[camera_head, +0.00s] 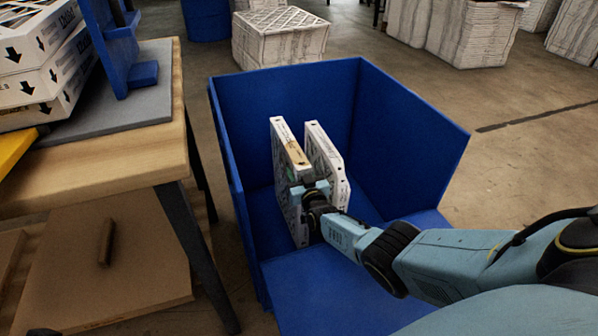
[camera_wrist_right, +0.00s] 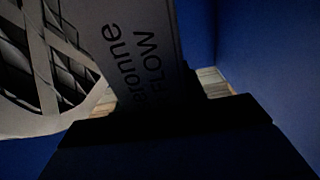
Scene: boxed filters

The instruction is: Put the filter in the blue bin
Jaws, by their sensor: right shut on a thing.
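The blue bin (camera_head: 410,130) stands open on the floor in the middle of the head view. Two thin white-framed filters stand upright inside it, side by side. My right gripper (camera_head: 316,188) is down in the bin, shut on the near edge of the left filter (camera_head: 287,143). The right filter (camera_head: 329,160) stands close beside it, partly hidden by my gripper. In the right wrist view the held filter (camera_wrist_right: 130,50) shows dark lettering on its frame, between the fingers. Whether its lower edge touches the bin floor is hidden. My left gripper is not in view.
A wooden table (camera_head: 120,160) stands left of the bin, with stacked filter boxes (camera_head: 40,60) and a blue fixture (camera_head: 115,45) on a grey mat. More filter stacks (camera_head: 280,35) stand behind. The bin's right side has free room.

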